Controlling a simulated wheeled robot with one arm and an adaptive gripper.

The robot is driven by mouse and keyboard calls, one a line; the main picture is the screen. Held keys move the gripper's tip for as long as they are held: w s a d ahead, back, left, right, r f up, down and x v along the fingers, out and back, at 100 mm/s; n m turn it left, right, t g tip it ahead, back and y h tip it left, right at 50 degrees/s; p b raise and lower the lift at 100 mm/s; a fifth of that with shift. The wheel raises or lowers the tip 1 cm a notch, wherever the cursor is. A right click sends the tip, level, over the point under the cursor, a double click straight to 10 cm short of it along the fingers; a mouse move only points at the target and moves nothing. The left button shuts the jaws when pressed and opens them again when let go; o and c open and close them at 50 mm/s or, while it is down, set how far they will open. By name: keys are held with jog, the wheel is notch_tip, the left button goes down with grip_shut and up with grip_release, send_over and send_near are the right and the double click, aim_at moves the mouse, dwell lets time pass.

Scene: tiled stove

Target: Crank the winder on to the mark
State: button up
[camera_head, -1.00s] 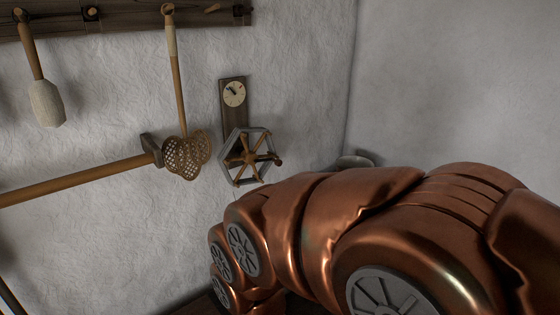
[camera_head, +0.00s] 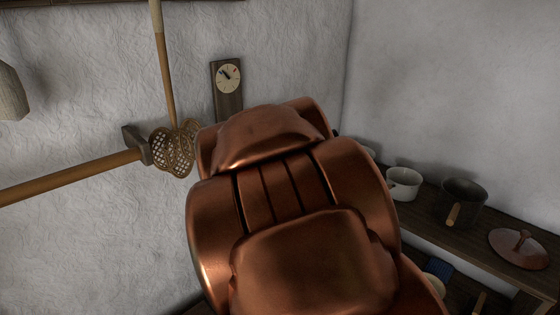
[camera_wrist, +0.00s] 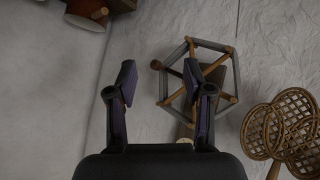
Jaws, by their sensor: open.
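The winder (camera_wrist: 233,78), a six-sided grey frame with wooden spokes, is on the wall in the wrist view, which looks upside down. Its round wooden crank knob (camera_wrist: 157,65) shows in the gap between the fingers of my gripper (camera_wrist: 158,78). My gripper is open and empty; I cannot tell how far the knob is beyond the fingertips. The right finger overlaps part of the winder in the picture. In the head view my arm hides the winder and gripper. The dial (camera_head: 228,76) on its dark board (camera_head: 229,105) shows above my arm, its dark hand pointing up-left.
A woven beater (camera_head: 170,150) hangs left of the dial, near a wooden-handled tool (camera_head: 75,177). At right, a shelf (camera_head: 455,243) holds a white pot (camera_head: 403,184), a dark pot (camera_head: 463,200) and a copper lid (camera_head: 518,248).

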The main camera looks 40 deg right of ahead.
jog(key=w+d+r+n+t+b, duration=0.2)
jog(key=w+d+t, duration=0.2)
jog(key=d, duration=0.4)
jog(key=w+d+r+n+t+b, duration=0.25)
jog(key=w+d+t, duration=0.25)
jog(key=d, duration=0.4)
notch_tip(320, 180, down, 9)
jog(key=s+a+n+t+y+b, duration=0.2)
jog(key=n+y+b, duration=0.1)
jog(key=y, duration=0.5)
jog(key=shift+w+a+r+p, duration=0.1)
jog(key=shift+w+p, duration=0.3)
jog(key=shift+w, duration=1.4)
jog(key=shift+w+a+r+p, duration=0.1)
jog(key=shift+w+p, duration=0.3)
jog(key=shift+w, duration=1.35)
jog(key=shift+c, duration=0.2)
grip_shut()
